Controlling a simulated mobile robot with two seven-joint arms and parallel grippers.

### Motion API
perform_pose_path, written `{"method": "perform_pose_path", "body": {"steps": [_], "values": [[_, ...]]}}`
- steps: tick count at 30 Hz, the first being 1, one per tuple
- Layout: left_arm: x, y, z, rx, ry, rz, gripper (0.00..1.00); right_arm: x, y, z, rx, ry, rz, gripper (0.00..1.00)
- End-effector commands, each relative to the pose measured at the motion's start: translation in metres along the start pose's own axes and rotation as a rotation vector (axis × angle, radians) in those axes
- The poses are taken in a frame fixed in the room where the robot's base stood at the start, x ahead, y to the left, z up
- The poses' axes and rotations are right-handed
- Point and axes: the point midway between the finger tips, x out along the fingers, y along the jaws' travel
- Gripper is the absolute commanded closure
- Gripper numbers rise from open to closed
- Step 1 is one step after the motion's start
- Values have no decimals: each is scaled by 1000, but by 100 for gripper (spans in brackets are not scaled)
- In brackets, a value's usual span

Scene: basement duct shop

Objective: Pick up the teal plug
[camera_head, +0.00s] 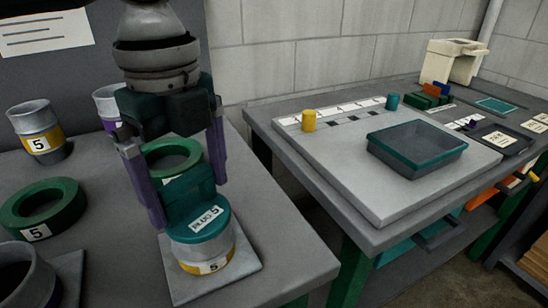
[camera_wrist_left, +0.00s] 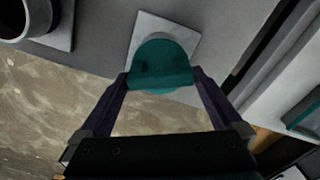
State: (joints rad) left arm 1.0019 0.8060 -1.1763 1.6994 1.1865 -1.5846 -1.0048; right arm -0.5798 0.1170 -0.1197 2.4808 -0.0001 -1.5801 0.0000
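The teal plug (camera_head: 200,222), with a "PLUG 5" label, has a raised block-like grip on top. It sits on a short grey duct collar (camera_head: 204,255) with a yellow "5" band, on a square grey plate (camera_head: 245,262). My left gripper (camera_head: 188,205) reaches down over the plug, one purple finger on each side of its raised grip. In the left wrist view the plug (camera_wrist_left: 160,60) fills the gap and both fingertips appear to touch its sides. The plug looks level on the collar. My right gripper is in neither view.
Green rings (camera_head: 42,207) and grey duct pieces (camera_head: 38,130) stand to the left and behind. An open duct (camera_head: 25,278) is at the lower left. Across a gap, a second bench holds a teal-rimmed tray (camera_head: 415,148), a yellow cylinder (camera_head: 308,120) and a teal cylinder (camera_head: 392,101).

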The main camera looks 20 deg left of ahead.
Motion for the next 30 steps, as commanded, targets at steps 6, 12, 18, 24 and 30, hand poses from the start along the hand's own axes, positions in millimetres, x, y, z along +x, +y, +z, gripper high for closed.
{"method": "perform_pose_path", "body": {"steps": [6, 12, 18, 24, 30], "values": [[0, 0, 0, 0, 0, -1, 25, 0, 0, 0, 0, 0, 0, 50], [-1, 0, 0, 0, 0, -1, 47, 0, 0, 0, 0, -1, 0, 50], [-1, 0, 0, 0, 0, -1, 70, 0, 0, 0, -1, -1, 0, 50], [-1, 0, 0, 0, 0, -1, 92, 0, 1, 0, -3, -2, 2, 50], [-1, -1, 0, 0, 0, -2, 100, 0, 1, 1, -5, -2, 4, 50]]}}
